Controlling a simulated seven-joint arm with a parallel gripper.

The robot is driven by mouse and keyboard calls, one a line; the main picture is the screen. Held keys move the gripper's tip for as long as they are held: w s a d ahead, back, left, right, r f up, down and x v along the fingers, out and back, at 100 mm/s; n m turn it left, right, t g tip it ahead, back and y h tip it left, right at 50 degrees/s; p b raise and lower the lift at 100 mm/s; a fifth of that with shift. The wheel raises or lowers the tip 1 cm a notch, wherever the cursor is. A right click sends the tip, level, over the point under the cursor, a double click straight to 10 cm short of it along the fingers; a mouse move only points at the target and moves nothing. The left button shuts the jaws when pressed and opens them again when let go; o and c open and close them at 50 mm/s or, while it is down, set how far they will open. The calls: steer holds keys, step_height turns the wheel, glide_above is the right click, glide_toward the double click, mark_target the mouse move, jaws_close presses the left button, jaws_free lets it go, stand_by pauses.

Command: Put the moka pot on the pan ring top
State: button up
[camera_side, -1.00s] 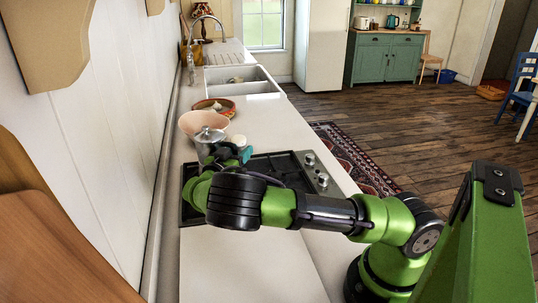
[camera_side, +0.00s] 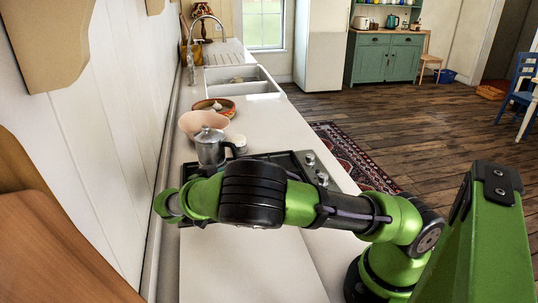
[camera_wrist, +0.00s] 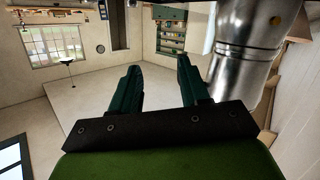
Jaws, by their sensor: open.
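The silver moka pot (camera_side: 209,148) stands upright at the far left part of the hob (camera_side: 290,158) in the side view. Its dark handle points right. My arm covers the foot of the pot and most of the hob, so I cannot tell exactly what its base rests on. In the wrist view a shiny metal body, apparently the moka pot (camera_wrist: 240,62), fills the upper right, beside my fingers. My gripper (camera_wrist: 158,65) is open with nothing between its fingers. In the side view my arm hides the fingers.
A pink bowl (camera_side: 189,122) and a terracotta dish (camera_side: 226,107) stand behind the pot. A small white jar (camera_side: 239,142) is close to its right. Hob knobs (camera_side: 316,170) line the right edge. The white wall is close on the left. The near counter (camera_side: 240,265) is clear.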

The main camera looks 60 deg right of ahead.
steer(key=s+n+g+y, duration=0.2)
steer(key=s+n+y, duration=0.1)
steer(key=s+y, duration=0.75)
steer(key=s+a+r+n+t+y, duration=0.3)
steer(key=s+r+n+t, duration=0.1)
steer(key=r, duration=0.3)
steer(key=s+a+r+n+t+y, duration=0.4)
steer(key=s+r, duration=0.1)
steer(key=r, duration=0.2)
steer(key=shift+s+t, duration=0.25)
steer(key=shift+t, duration=0.05)
